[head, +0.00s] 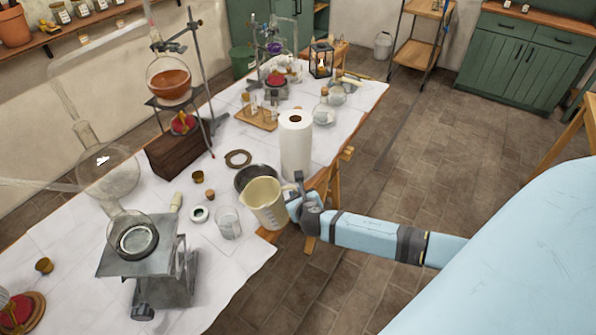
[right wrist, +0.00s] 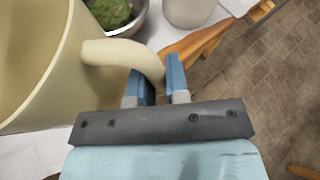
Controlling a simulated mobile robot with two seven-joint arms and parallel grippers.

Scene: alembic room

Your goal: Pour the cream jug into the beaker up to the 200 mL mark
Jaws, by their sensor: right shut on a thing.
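The cream jug (head: 265,203) is in my right gripper (head: 298,197), near the table's right edge in the head view. The gripper's two blue fingers close around the jug's handle, seen in the right wrist view (right wrist: 125,57). The jug looks slightly tilted, with its mouth toward the upper left. The clear glass beaker (head: 229,224) stands on the white cloth just left of the jug and looks empty. Its marks are too small to read. Whether the jug touches the table is unclear. My left gripper is out of view.
A metal bowl (head: 250,178) with green matter inside (right wrist: 112,10) sits behind the jug. A paper towel roll (head: 296,145) stands farther back. A lab jack (head: 150,262) with a flask is at left. Small jars and corks lie near the beaker.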

